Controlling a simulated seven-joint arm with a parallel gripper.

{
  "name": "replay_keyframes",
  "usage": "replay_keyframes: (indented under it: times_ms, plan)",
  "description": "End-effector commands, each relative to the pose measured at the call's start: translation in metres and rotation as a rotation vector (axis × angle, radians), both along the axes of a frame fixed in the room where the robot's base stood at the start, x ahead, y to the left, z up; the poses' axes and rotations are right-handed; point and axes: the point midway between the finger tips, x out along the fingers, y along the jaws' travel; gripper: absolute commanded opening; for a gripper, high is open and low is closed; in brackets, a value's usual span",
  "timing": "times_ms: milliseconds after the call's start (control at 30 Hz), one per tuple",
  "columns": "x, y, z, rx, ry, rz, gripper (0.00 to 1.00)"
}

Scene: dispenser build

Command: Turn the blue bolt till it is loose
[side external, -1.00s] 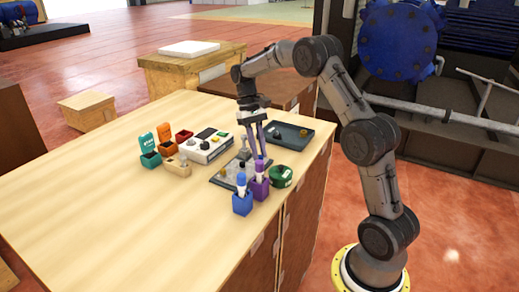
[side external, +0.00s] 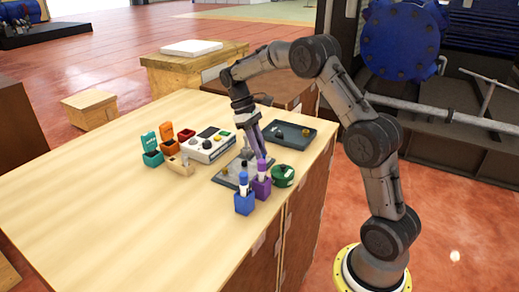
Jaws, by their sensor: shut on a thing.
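My gripper (side external: 257,150) points down and slants to the right over the grey plate (side external: 226,180) on the wooden table. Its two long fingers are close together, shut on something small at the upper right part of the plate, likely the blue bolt. The bolt itself is hidden or too small to make out at the fingertips. Small clear and grey parts stand on the plate beside the fingers.
A blue holder (side external: 244,204) and a purple holder (side external: 262,189) with bottles stand in front of the plate. A green round item (side external: 283,176) is to the right. A dark tray (side external: 300,135) lies behind, and a control box (side external: 206,146) stands left. The table's left side is clear.

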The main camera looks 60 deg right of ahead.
Motion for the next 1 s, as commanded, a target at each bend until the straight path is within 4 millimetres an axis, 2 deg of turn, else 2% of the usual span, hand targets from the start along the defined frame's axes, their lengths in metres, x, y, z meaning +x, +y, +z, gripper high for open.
replay_keyframes:
  times_ms: [267, 300, 433, 467, 800, 1000]
  plan:
    - [0.0, 0.0, 0.002, -0.001, -0.003, -0.001, 0.0]
    - [0.0, 0.0, 0.002, -0.001, -0.003, -0.001, 0.25]
    - [0.0, 0.0, 0.001, -0.001, -0.002, -0.001, 0.48]
    - [0.0, 0.0, 0.001, 0.0, -0.002, -0.001, 0.51]
    - [0.001, 0.0, 0.003, 0.0, -0.001, -0.001, 0.51]
    - [0.012, -0.001, 0.027, -0.001, -0.005, -0.001, 0.51]
